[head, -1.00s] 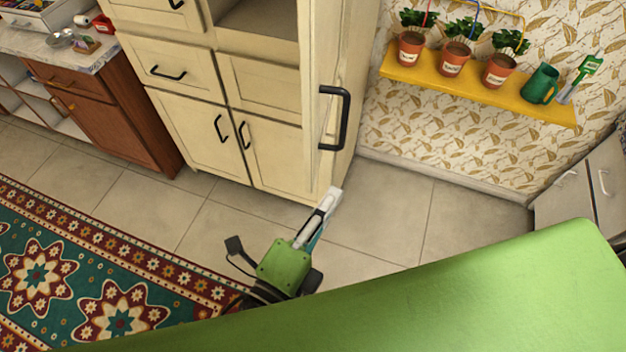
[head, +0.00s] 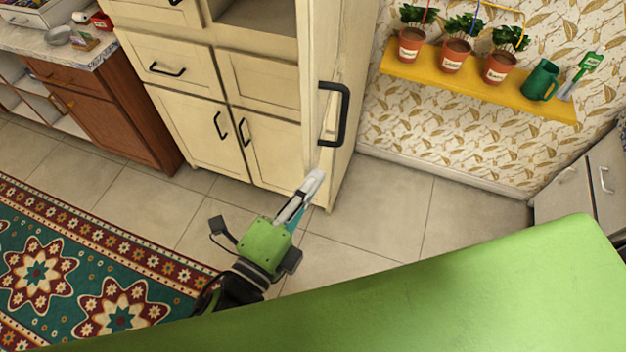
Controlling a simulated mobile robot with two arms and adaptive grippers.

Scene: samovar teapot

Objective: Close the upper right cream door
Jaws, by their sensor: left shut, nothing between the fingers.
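The upper right cream door (head: 347,60) stands open at the right of the cream cabinet (head: 190,125), seen at a steep angle. Its black bar handle (head: 343,114) is on the face turned to the right. An open compartment (head: 262,25) shows to the left of the door. My left gripper (head: 314,178) is shut and empty, below the handle and close to the door's lower end in the picture. I cannot tell if it touches the door. My right gripper is not in view.
A yellow shelf (head: 480,86) with potted plants and a green watering can (head: 541,80) is on the wall at right. A brown cabinet (head: 110,110) stands left. Tiled floor (head: 380,215) is clear right of the cabinet. A patterned rug (head: 80,270) lies at lower left.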

